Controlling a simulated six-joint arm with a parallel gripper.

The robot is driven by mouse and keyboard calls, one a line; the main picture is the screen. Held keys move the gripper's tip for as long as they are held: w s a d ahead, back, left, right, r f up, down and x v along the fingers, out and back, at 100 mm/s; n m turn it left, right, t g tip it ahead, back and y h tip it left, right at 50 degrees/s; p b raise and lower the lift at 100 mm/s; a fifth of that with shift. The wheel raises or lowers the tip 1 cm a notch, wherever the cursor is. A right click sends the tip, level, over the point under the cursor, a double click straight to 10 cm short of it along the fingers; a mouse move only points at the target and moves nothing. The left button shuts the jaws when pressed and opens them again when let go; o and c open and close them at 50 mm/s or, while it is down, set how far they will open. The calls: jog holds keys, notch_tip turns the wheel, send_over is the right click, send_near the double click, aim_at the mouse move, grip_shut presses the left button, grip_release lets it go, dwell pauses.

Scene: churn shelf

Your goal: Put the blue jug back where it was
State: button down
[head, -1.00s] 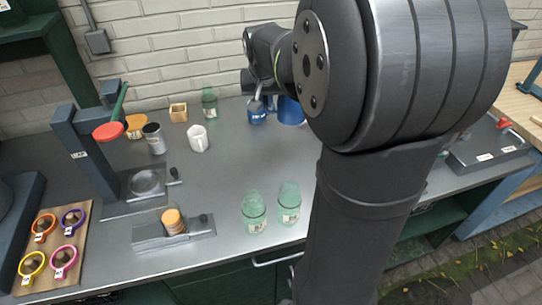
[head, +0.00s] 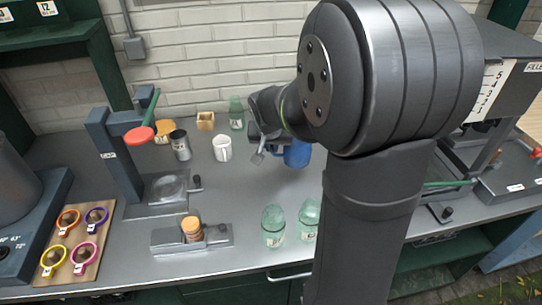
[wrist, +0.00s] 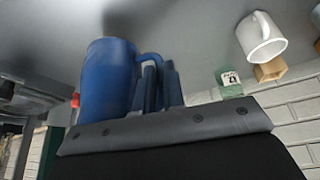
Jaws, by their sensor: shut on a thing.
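The blue jug (head: 297,154) is beside my gripper (head: 268,144), partly behind my arm in the head view. In the wrist view, the blue jug (wrist: 108,82) stands out large and close. My gripper's fingers (wrist: 160,88) are shut on its handle, at the side of its body. The jug is over the back middle of the grey counter (head: 245,185), right of the white mug (head: 222,148). I cannot tell whether its base touches the counter.
A green jar (head: 237,114) and a wooden box (head: 206,121) stand near the brick wall. Two green bottles, one of them here (head: 273,226), stand at the front edge. A press (head: 120,150) with a red disc is at left. Counter between mug and bottles is clear.

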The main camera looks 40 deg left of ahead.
jog(key=shift+s+a+f, duration=0.1)
jog(key=shift+a+f, duration=0.1)
jog(key=shift+f, duration=0.95)
jog(key=shift+a+f, duration=0.15)
jog(key=shift+f, duration=0.95)
jog(key=shift+f, duration=0.1)
jog(key=c, duration=1.5)
grip_release()
jog(key=shift+s+r, duration=0.1)
jog(key=shift+r, duration=0.35)
jog(key=v, duration=1.1)
jog(key=shift+s+d+r, duration=0.1)
jog(key=shift+r, duration=0.05)
